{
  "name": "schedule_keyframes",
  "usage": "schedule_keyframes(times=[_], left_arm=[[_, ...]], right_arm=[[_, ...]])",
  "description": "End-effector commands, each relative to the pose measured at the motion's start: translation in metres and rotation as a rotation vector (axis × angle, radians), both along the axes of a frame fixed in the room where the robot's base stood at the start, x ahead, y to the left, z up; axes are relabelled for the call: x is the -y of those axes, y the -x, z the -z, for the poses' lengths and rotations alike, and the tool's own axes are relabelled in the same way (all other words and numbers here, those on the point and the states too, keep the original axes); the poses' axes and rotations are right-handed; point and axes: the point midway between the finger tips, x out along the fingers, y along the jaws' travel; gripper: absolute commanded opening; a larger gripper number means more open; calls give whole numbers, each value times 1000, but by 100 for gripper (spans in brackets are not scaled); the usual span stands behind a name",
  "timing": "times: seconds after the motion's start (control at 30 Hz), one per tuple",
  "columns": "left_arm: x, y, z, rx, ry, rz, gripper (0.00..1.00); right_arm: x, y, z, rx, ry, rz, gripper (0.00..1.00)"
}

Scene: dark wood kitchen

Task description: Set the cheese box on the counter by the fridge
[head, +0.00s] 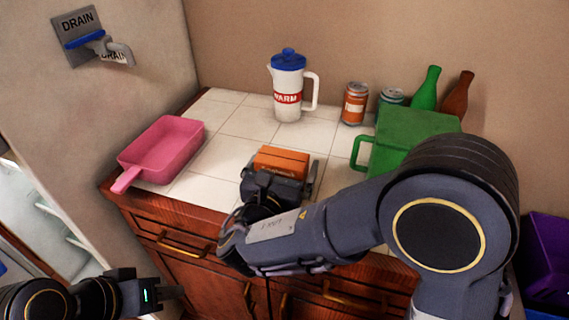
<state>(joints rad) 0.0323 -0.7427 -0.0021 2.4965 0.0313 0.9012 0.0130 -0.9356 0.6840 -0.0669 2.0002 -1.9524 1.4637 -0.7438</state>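A small orange box (283,158), which I take to be the cheese box, is at the front of the white tiled counter (228,150). My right gripper (280,172) reaches in from the right and has the box between its fingers, seemingly closed on its sides. The gripper body hides the box's lower part, so I cannot tell whether it touches the tiles. My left gripper (172,294) is low at the bottom left, in front of the cabinet and away from the box; its finger gap is not clear. The open, shelved fridge (45,215) seems to be at the left edge.
A pink pan (163,148) sits at the counter's left. A white jug with a blue lid (288,88), an orange can (355,103), a green bottle (426,90) and a brown bottle (457,97) stand behind. A green container (412,130) is at right. Tiles between pan and box are clear.

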Motion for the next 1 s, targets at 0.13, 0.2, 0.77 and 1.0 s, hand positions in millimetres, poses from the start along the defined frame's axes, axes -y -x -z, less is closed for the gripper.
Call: schedule_keyframes(times=[0.13,0.2,0.77,1.0], left_arm=[[0,0,0,0,0,0,36],[0,0,-2,0,0,0,36],[0,0,-2,0,0,0,36],[0,0,-2,0,0,0,36]], right_arm=[[0,0,0,0,0,0,100],[0,0,-3,0,0,0,100],[-31,92,-4,1,0,-4,100],[-37,113,-3,0,1,-1,100]])
